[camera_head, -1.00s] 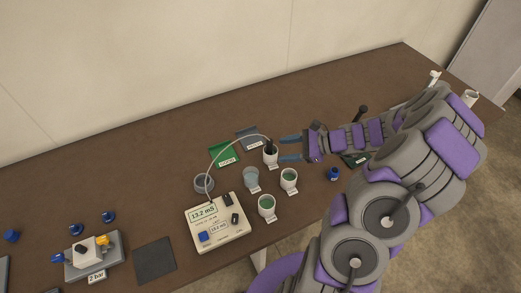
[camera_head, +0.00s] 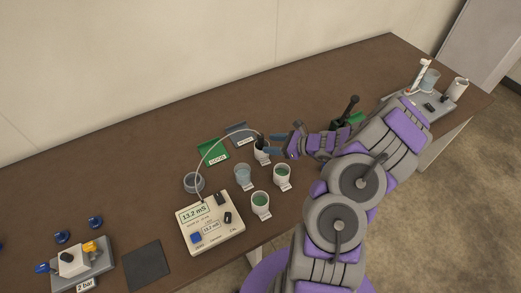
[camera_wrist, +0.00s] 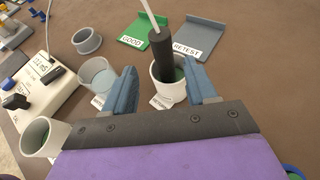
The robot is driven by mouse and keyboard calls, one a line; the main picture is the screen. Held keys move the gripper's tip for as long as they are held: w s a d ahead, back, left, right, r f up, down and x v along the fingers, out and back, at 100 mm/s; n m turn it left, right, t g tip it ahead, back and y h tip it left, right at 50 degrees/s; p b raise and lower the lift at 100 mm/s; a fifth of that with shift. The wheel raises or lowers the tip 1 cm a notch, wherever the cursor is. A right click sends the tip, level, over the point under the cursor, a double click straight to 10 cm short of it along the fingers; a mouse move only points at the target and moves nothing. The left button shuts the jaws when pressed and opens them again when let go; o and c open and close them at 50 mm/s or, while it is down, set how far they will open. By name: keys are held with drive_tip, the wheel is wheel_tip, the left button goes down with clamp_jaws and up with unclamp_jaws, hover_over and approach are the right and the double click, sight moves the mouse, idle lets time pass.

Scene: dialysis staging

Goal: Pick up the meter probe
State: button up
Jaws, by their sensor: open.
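The meter probe (camera_wrist: 167,58) is a dark cylinder with a pale cable. It stands slightly tilted in a white cup (camera_wrist: 167,90) of green liquid, and it also shows in the head view (camera_head: 260,143). The cable arcs back to the cream meter (camera_head: 211,224), which reads 13.2 mS. My gripper (camera_wrist: 163,88) is open, its two blue fingers pointing toward the probe. In the wrist view the probe appears between the fingers, nearer the right one. I cannot tell whether the fingers are level with it or short of it.
Other cups stand close by: a clear one (camera_head: 243,174) and two with green liquid (camera_head: 282,176), (camera_head: 260,204). An empty grey ring holder (camera_head: 194,182) is behind the meter. A green GOOD tray (camera_wrist: 146,29) and a grey RETEST tray (camera_wrist: 189,38) lie beyond the probe.

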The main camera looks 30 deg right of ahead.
sight(259, 142)
drive_tip(key=b+x, duration=0.1)
drive_tip(key=x, duration=0.2)
drive_tip(key=b+x, duration=0.1)
drive_tip(key=x, duration=0.2)
drive_tip(key=shift+w+d+f, duration=0.1)
drive_tip(key=shift+w+f, duration=0.15)
drive_tip(key=shift+w, duration=0.05)
drive_tip(key=shift+w+a+f, duration=0.1)
drive_tip(key=shift+w+a, duration=0.25)
drive_tip(key=shift+w, duration=0.1)
drive_tip(key=shift+c, duration=0.4)
drive_tip(key=shift+s, duration=0.1)
clamp_jaws()
